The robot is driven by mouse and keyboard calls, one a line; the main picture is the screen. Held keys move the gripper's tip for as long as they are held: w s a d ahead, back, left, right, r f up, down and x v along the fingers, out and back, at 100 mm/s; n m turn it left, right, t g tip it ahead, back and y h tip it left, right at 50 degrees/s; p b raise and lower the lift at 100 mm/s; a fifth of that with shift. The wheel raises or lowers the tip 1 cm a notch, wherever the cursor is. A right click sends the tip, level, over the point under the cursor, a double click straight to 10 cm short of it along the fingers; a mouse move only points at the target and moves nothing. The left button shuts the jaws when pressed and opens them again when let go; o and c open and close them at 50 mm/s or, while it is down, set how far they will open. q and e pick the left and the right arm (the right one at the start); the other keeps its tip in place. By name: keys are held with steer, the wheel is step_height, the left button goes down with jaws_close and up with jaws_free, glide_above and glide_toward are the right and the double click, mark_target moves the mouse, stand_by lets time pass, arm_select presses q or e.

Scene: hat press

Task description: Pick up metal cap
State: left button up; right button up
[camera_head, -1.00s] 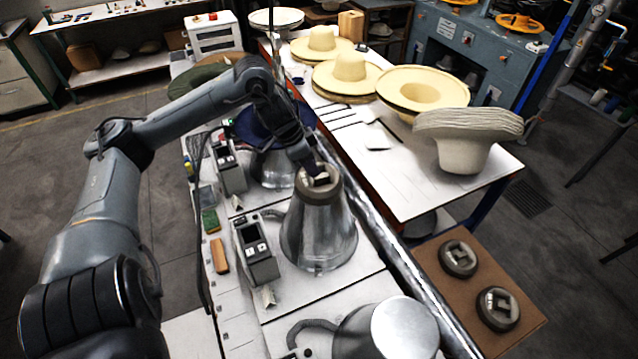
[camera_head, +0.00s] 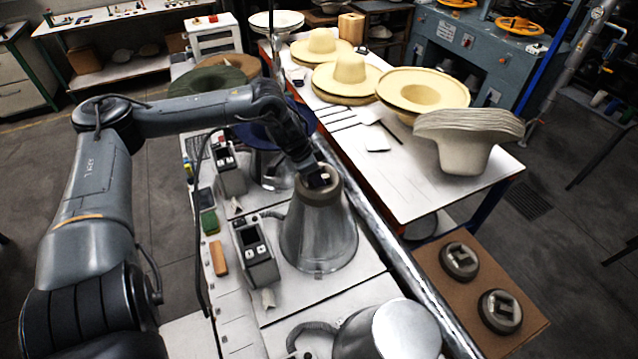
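A round metal cap (camera_head: 309,195) sits on top of the silver cone-shaped press (camera_head: 319,240) in the middle of the bench. My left gripper (camera_head: 318,180) points down at the cap's top, at its raised middle. The fingers are dark and small here, so I cannot tell whether they are open or shut on the cap. Two similar metal caps, one (camera_head: 459,261) behind the other (camera_head: 499,311), lie on a brown board at the lower right. My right gripper is not in view.
A grey control box (camera_head: 256,253) stands just left of the press. Another silver press (camera_head: 388,332) is in front, and a blue hat (camera_head: 262,132) is on the one behind. A white table (camera_head: 420,195) with stacked hats is at the right.

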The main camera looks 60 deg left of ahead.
arm_select(q)
jaws_close()
stand_by(1.3)
steer(key=shift+w+r, duration=0.1)
steer(key=shift+r, duration=0.1)
